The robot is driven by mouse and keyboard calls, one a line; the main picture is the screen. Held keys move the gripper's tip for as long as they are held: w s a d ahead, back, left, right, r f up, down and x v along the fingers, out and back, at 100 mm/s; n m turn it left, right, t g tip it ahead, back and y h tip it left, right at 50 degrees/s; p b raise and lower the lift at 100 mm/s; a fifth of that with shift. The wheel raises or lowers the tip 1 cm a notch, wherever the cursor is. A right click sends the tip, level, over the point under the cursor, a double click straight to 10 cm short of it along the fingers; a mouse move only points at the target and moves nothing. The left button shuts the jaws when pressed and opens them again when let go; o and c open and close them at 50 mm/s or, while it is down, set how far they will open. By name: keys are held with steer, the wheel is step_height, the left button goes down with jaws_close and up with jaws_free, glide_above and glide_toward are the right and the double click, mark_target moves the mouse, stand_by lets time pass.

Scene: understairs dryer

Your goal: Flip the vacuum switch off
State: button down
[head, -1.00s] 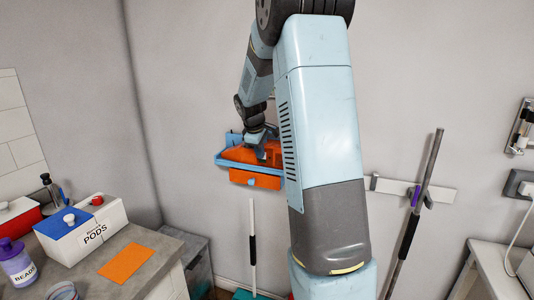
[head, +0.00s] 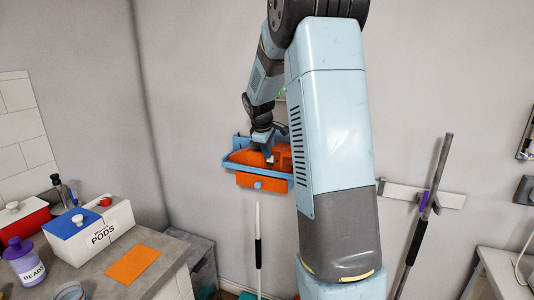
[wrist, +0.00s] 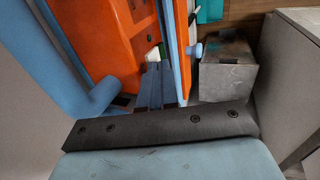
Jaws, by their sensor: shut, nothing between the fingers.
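The orange vacuum (head: 243,156) rests in a blue wall holder (head: 230,165) on the back wall, with an orange drawer-like box (head: 258,182) below it. In the wrist view the orange vacuum body (wrist: 98,35) fills the upper middle, beside the blue holder (wrist: 62,45). My gripper (head: 267,153) reaches down at the vacuum. Its fingers also show in the wrist view (wrist: 153,72), shut and empty, with their tips close to the orange body. A small white and green part (wrist: 153,54) shows at the tips. I cannot tell whether this is the switch, or its position.
A worktop (head: 110,278) at left holds the pods box (head: 103,236), a purple-capped beads jar (head: 27,268) and an orange mat (head: 133,263). A grey metal box (wrist: 228,75) stands below the holder. A wall rail (head: 452,200) with a pole is at right.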

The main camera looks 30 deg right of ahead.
steer(key=s+a+v, duration=0.1)
steer(key=v, duration=1)
steer(key=shift+a, duration=0.2)
steer(key=shift+s, duration=0.1)
steer(key=s+a+r+m+t+y, duration=0.15)
steer(key=s+a, duration=0.25)
steer(key=s, duration=0.5)
steer(key=s+a+r+m, duration=0.3)
steer(key=s+a, duration=0.2)
steer(key=s, duration=0.4)
steer(key=s+a+f+m+y, duration=0.1)
steer(key=s+a+f+m, duration=0.1)
steer(key=s, duration=0.5)
steer(key=s+a+f+m+t, duration=0.1)
steer(key=s+a+f, duration=0.1)
steer(key=s, duration=0.6)
steer(key=shift+a+f+m+y, duration=0.3)
steer(key=shift+a+m+y, duration=0.05)
steer(key=shift+a, duration=0.05)
steer(key=shift+s, duration=0.15)
